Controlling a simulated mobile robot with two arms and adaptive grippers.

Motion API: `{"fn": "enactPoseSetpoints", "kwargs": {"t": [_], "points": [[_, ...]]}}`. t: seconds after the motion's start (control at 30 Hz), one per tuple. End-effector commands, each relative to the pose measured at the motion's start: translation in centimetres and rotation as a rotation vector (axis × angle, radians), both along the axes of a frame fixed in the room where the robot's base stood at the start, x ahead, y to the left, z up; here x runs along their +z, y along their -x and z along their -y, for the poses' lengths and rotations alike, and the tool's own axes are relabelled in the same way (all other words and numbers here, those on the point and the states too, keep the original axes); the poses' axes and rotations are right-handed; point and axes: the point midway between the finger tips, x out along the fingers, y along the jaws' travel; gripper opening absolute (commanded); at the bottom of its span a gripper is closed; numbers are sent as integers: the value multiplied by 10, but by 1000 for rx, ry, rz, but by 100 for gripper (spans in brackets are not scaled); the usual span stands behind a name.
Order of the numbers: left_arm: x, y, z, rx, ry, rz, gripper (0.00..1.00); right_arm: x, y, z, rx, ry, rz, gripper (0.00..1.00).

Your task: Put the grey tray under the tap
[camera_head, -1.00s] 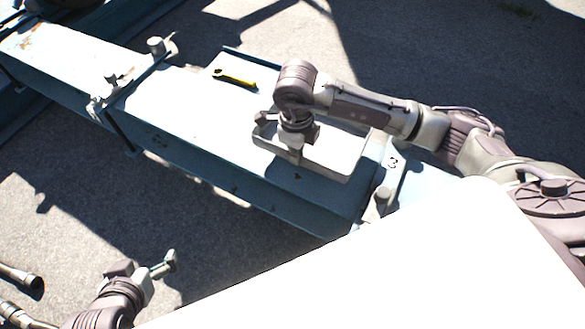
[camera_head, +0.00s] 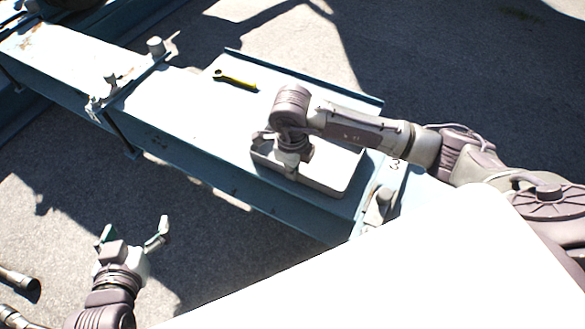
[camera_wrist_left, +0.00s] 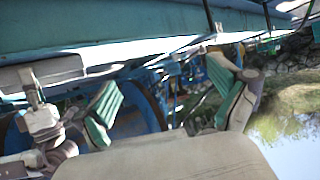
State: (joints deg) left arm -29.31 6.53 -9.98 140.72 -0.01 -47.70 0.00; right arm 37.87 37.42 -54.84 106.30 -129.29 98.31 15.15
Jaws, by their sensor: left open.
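The grey tray (camera_head: 335,172) is a shallow rectangular tray on the right part of the blue beam top. My right gripper (camera_head: 290,165) points down at the tray's left end. The wrist hides its fingertips, so I cannot tell whether they hold the wall. My left gripper (camera_head: 134,236) is open and empty, over the ground in front of the beam. Its two green-padded fingers stand apart in the left wrist view (camera_wrist_left: 170,105). I cannot clearly make out a tap; a small metal fitting (camera_head: 108,87) sits on the beam's left part.
A yellow wrench (camera_head: 235,80) lies on the beam (camera_head: 180,105) behind the tray. A grey upright stub (camera_head: 156,46) stands at the back left, and a bracket (camera_head: 380,205) sits right of the tray. The beam top between fitting and tray is clear.

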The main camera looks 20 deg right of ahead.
Motion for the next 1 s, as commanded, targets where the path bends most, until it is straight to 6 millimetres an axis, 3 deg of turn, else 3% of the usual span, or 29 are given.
{"fn": "enactPoseSetpoints", "kwargs": {"t": [0.07, 0.27, 0.67, 0.87, 1.0], "points": [[1, -1, 1, -1, 3, 12, 97, -1, 0, 0, 0, 0, 1, 0], [2, -1, 1, -2, 4, 13, 97, -1, 0, 0, 0, 0, 0, 31], [-1, 1, -1, 1, -4, -15, 97, 3, 0, 0, -1, 0, 0, 31], [-25, 26, -12, 16, -47, -202, 97, 35, -1, 0, 0, -1, 4, 31], [-44, 53, -22, 28, -84, -371, 97, 65, 0, -1, 1, 0, 4, 31]]}}
